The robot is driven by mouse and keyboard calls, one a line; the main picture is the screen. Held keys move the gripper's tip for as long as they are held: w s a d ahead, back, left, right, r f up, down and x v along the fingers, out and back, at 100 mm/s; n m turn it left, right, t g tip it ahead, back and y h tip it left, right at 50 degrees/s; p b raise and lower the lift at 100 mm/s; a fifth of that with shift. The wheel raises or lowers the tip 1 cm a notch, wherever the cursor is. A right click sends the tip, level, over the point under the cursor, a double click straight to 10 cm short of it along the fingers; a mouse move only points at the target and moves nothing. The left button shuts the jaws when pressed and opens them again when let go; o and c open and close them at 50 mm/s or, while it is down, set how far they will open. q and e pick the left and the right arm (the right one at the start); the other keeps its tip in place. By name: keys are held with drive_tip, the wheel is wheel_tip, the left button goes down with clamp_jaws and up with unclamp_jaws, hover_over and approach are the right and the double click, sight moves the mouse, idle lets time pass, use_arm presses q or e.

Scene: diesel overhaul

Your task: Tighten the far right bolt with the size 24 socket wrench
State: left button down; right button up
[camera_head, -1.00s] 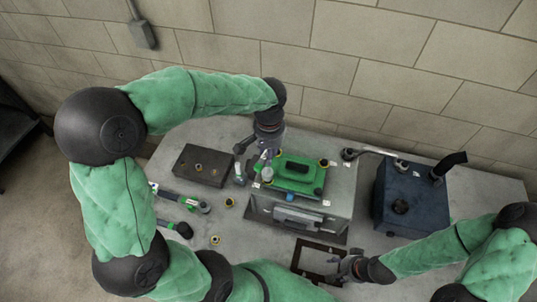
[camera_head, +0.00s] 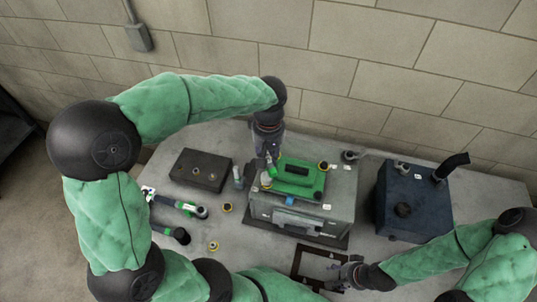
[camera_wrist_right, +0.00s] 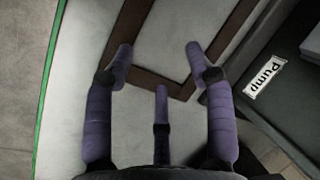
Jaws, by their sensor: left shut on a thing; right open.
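My left gripper (camera_head: 268,148) is above the left side of the grey engine block (camera_head: 345,195). It is shut on a tool with a green handle, mostly hidden by the fingers. A grey round end (camera_head: 266,179) shows below it at the left edge of the green cover (camera_head: 297,181). A brassy bolt (camera_head: 323,166) sits at the cover's far right corner, apart from the gripper. The tool's size marking cannot be read. My right gripper (camera_head: 348,271) is open and empty over a dark rectangular frame on the table; it also shows in the right wrist view (camera_wrist_right: 158,55).
Green-handled wrenches (camera_head: 182,208) lie on the left of the table, near brassy rings (camera_head: 227,208). A dark block (camera_head: 201,170) stands behind them. A dark blue tank (camera_head: 412,205) with a black pipe stands right of the engine block. A wall closes the back.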

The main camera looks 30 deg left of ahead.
use_arm(q)
drive_tip(key=shift+f+b, duration=0.65)
drive_tip(key=shift+f, duration=0.15)
use_arm(e)
drive_tip(key=shift+f, duration=0.65)
use_arm(q)
drive_tip(key=shift+r+m, duration=0.1)
drive_tip(key=shift+m, duration=0.2)
use_arm(e)
drive_tip(key=shift+r, duration=0.15)
use_arm(q)
drive_tip(key=m+p, duration=0.1)
drive_tip(key=m, duration=0.2)
use_arm(e)
drive_tip(key=shift+r, duration=0.3)
use_arm(q)
drive_tip(key=m, duration=0.4)
drive_tip(key=shift+a+m+p, duration=0.1)
drive_tip(key=shift+m+p, duration=0.2)
use_arm(e)
drive_tip(key=shift+r, duration=0.35)
drive_tip(key=shift+f, duration=0.1)
use_arm(q)
drive_tip(key=shift+n, duration=0.4)
